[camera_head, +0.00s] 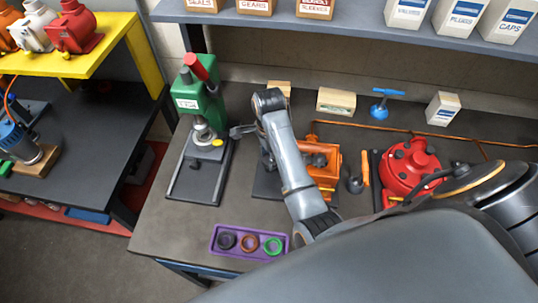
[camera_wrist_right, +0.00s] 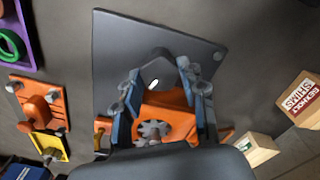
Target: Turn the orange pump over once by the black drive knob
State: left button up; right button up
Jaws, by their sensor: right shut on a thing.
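The orange pump (camera_head: 326,174) stands on a dark base plate (camera_head: 266,187) on the bench, partly behind my right forearm in the head view. In the right wrist view, the pump's orange body (camera_wrist_right: 178,121) shows with a grey gear (camera_wrist_right: 152,131) in its opening. My right gripper (camera_wrist_right: 160,76) is at the pump, its two fingers on either side of a dark part that I take for the black drive knob (camera_wrist_right: 157,53). The gripper is shut on it; the knob is hard to tell from the dark plate. My left gripper is not in view.
A green press (camera_head: 199,95) stands left of the pump and a red pump (camera_head: 407,170) right. A purple tray (camera_head: 217,246) with rings lies in front. The wrist view also shows an orange plate with posts (camera_wrist_right: 40,99), a yellow block (camera_wrist_right: 48,146) and a shims box (camera_wrist_right: 301,98).

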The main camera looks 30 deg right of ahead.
jog(key=n, duration=0.4)
jog(key=shift+s+f+n, duration=0.1)
jog(key=shift+n, duration=0.2)
jog(key=n, duration=0.4)
jog(key=shift+n, duration=0.3)
jog(key=n, duration=0.4)
jog(key=shift+n, duration=0.3)
jog(key=n, duration=0.3)
jog(key=shift+n, duration=0.3)
jog(key=n, duration=0.4)
jog(key=shift+n, duration=0.3)
jog(key=n, duration=0.3)
jog(key=shift+n, duration=0.3)
jog(key=n, duration=0.4)
jog(key=shift+n, duration=0.3)
jog(key=n, duration=1)
jog(key=shift+n, duration=0.4)
jog(key=n, duration=1.2)
jog(key=shift+n, duration=0.3)
jog(key=n, duration=0.6)
jog(key=shift+n+b, duration=0.3)
jog(key=shift+b, duration=0.1)
